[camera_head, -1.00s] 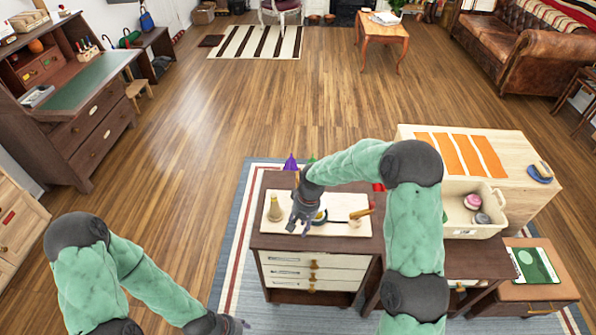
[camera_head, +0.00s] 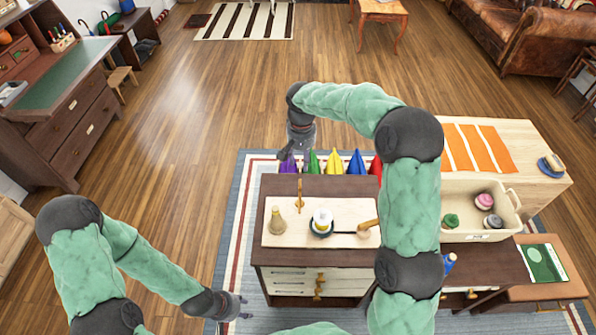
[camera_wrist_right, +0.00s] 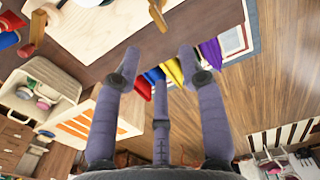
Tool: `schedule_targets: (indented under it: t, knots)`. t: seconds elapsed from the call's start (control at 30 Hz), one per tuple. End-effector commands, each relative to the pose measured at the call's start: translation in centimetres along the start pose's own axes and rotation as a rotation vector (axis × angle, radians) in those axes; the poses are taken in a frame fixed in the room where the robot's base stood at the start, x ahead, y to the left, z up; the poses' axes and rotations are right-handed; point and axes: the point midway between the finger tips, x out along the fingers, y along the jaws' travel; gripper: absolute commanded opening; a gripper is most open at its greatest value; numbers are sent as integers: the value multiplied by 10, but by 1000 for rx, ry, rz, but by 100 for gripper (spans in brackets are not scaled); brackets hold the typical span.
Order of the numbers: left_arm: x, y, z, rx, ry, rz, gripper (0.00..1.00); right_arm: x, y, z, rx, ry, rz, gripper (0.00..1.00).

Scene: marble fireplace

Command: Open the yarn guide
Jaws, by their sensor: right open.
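A slim upright orange-brown piece (camera_head: 299,195), perhaps the yarn guide, stands at the back edge of the pale board (camera_head: 283,238) on the dark cabinet. An orange-brown piece (camera_wrist_right: 157,14), probably the same one, shows at the top of the right wrist view. I cannot tell whether it is open. My right gripper (camera_head: 295,158) is open and empty, beyond the cabinet's back edge and apart from this piece. In the right wrist view its spread fingers (camera_wrist_right: 158,72) hold nothing. My left gripper (camera_head: 240,307) is open and empty, low beside the cabinet's left side.
A tan cone (camera_head: 276,222), a white spool (camera_head: 321,220) in a dark holder and a wooden handle (camera_head: 367,226) are on the board. Several coloured cones (camera_head: 334,162) stand behind the cabinet. A cream bin (camera_head: 470,236) with yarn balls is at right.

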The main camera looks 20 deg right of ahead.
Motion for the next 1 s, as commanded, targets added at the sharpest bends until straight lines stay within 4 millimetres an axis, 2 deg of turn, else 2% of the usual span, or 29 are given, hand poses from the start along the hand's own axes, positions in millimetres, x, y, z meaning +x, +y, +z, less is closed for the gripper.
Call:
schedule_targets:
  t: [0.17, 0.4, 0.6, 0.8, 1.0]
  knots:
    - [6, -2, 1, 0, -3, 0, 40, 21, 0, 0, -1, -2, 1, 41]
    - [18, -6, 0, 0, -2, 0, 40, 65, 0, 1, -1, -3, 0, 41]
    - [24, -9, 0, 0, -2, 0, 40, 93, 0, 1, -1, -2, 0, 41]
    - [27, -10, 0, 0, -1, 0, 40, 105, 0, 0, -1, 0, -1, 41]
    - [27, -10, 0, 0, -1, 0, 40, 106, 0, 0, -1, 0, -1, 41]
